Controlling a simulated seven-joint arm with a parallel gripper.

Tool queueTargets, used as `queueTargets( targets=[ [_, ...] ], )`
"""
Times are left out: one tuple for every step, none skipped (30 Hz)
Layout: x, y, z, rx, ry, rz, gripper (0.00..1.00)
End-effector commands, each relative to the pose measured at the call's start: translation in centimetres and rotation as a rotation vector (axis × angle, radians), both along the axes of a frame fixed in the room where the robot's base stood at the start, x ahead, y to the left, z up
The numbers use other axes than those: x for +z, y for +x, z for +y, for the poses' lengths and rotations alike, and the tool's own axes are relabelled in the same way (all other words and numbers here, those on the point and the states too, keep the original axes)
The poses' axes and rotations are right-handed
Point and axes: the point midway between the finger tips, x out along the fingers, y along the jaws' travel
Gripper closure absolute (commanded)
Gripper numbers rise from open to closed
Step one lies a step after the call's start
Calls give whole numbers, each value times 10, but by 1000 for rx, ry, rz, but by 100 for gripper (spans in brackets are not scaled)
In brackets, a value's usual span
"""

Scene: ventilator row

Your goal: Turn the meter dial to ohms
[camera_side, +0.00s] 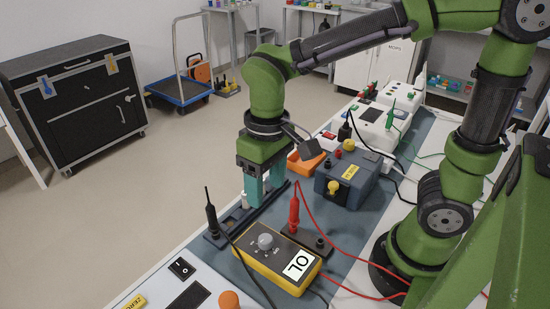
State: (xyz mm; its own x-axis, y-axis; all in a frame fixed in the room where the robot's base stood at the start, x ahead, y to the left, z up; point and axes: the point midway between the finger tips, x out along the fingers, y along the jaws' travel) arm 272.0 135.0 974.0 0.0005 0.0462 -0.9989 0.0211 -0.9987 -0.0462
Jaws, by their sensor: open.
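The yellow meter (247,263) lies on the grey-blue mat at the front, with a dark face. Its round grey dial (265,241) is on the left part of the face, with small marks around it; the setting it points to is too small to read.
A black probe (211,213) stands upright left of the meter and a red probe (294,208) stands behind it, both with cables. A blue-grey box (345,183) with yellow knobs stands behind on the right. White units (377,128) line the back. An orange knob (229,299) is at front.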

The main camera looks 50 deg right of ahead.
Motion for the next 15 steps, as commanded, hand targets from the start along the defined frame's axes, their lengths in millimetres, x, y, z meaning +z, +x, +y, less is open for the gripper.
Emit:
queueTargets(
  targets=[
    [10, 0, -1, -1, 1, -4, 42],
    [14, 1, -1, -2, 0, -3, 42],
    [20, 1, -1, -1, 1, -3, 42],
    [23, 1, -1, -1, 1, -3, 42],
    [26, 0, -1, -1, 1, -2, 42],
    [29, 0, -2, -1, 0, -1, 42],
    [30, 0, -2, -1, 0, -1, 42],
    [32, 0, -2, -1, -1, -1, 42],
    [33, 0, -2, -1, -1, 0, 42],
    [34, 0, -2, -1, -1, 1, 42],
    [34, 0, -2, -1, -1, 1, 42],
    [34, 0, -2, -1, -1, 1, 42],
    [34, 0, -2, -1, -1, 1, 42],
    [34, 0, -2, -1, -1, 1, 42],
    [34, 0, -2, -1, -1, 1, 42]
  ],
)
